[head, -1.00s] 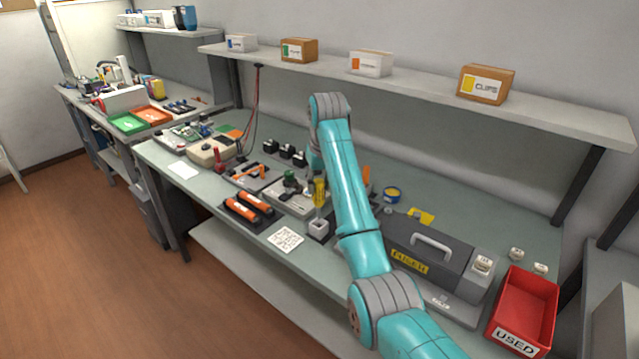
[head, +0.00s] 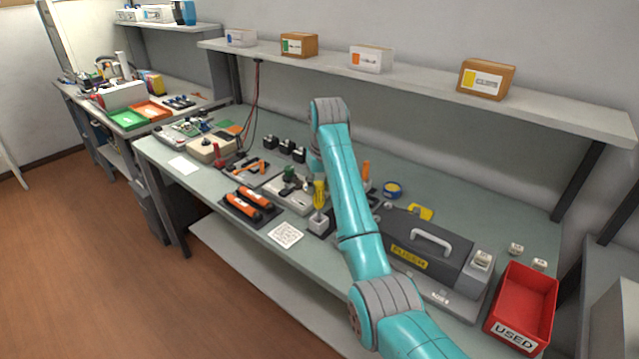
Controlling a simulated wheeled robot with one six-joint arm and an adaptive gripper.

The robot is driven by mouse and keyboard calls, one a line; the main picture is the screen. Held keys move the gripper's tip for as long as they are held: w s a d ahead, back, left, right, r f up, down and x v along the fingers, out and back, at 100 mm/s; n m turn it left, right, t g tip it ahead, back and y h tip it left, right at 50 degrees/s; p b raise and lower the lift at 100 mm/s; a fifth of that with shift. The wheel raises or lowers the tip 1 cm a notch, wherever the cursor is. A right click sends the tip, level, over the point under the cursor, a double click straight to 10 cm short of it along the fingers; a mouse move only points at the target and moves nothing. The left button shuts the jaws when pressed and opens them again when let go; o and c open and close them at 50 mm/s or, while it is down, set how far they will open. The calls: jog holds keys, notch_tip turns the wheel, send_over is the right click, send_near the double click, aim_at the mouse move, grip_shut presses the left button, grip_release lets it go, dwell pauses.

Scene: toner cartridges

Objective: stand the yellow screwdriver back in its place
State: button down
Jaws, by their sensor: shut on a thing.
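The yellow screwdriver (head: 319,194) is upright, handle up, directly above a small light square holder (head: 318,223) with a dark block beside it. Its shaft end is at the holder's top; I cannot tell how far inside it is. My gripper (head: 318,180) points down at the top of the handle and is shut on it. My forearm hides part of the gripper.
A grey fuser unit (head: 430,238) with a handle stands right of my arm, then a red USED bin (head: 524,300). Orange-and-black cartridges (head: 248,203) lie left of the holder. A white patterned card (head: 286,234) lies in front. A shelf (head: 420,85) with boxes overhangs the back.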

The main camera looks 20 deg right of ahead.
aim_at(320, 208)
jog(key=shift+s+x, duration=0.2)
jog(key=shift+x, duration=0.75)
jog(key=shift+s+x, duration=0.2)
jog(key=shift+x, duration=0.7)
dwell(0.9)
jog(key=c, duration=0.7)
grip_release()
jog(key=shift+o, duration=0.2)
